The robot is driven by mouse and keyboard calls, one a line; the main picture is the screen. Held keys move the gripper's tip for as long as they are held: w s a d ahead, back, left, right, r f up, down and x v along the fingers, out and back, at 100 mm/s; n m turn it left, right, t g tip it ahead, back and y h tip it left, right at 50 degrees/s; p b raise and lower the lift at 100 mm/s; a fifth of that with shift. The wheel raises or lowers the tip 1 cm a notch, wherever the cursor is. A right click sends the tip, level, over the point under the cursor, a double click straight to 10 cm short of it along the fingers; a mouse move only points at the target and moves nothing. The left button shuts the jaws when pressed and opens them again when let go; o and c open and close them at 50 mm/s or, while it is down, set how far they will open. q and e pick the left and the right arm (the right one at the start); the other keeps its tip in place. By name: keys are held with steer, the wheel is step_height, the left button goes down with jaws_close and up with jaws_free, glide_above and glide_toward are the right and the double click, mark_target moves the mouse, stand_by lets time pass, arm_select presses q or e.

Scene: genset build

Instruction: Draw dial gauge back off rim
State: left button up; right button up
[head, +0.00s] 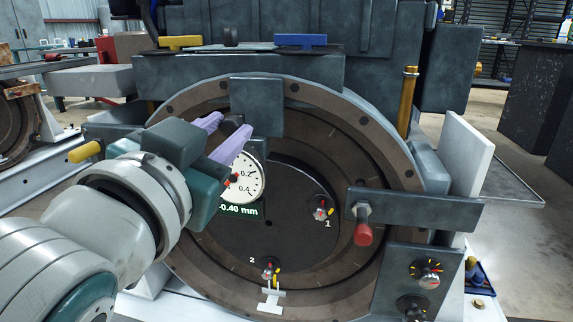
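The dial gauge (248,182) has a white round face with marks 0.2 and 0.4, partly hidden behind my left gripper. A label under it reads -0.40 mm. My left gripper (229,127) reaches in from the left, its two lilac fingers on either side of a dark part at the top of the gauge; they look closed on it. The brown ring-shaped rim (374,130) with bolt holes surrounds a dark recessed disc (290,190). The gauge stands in front of the ring's upper left inner part; whether its tip touches the rim is hidden. My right gripper is not in view.
Knobs marked 1 (320,208) and 2 (268,268) sit inside the ring. Yellow (180,42) and blue (300,40) handles lie on top. A grey block (258,105) overhangs the rim.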

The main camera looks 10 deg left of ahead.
arm_select(q)
steer(key=shift+o, duration=1.4)
steer(key=shift+s, duration=0.15)
steer(key=shift+o, duration=0.8)
steer(key=shift+s+p, duration=0.5)
steer(key=shift+s, duration=0.45)
steer(key=s+p, duration=0.1)
steer(key=s, duration=0.3)
steer(key=shift+a, duration=0.1)
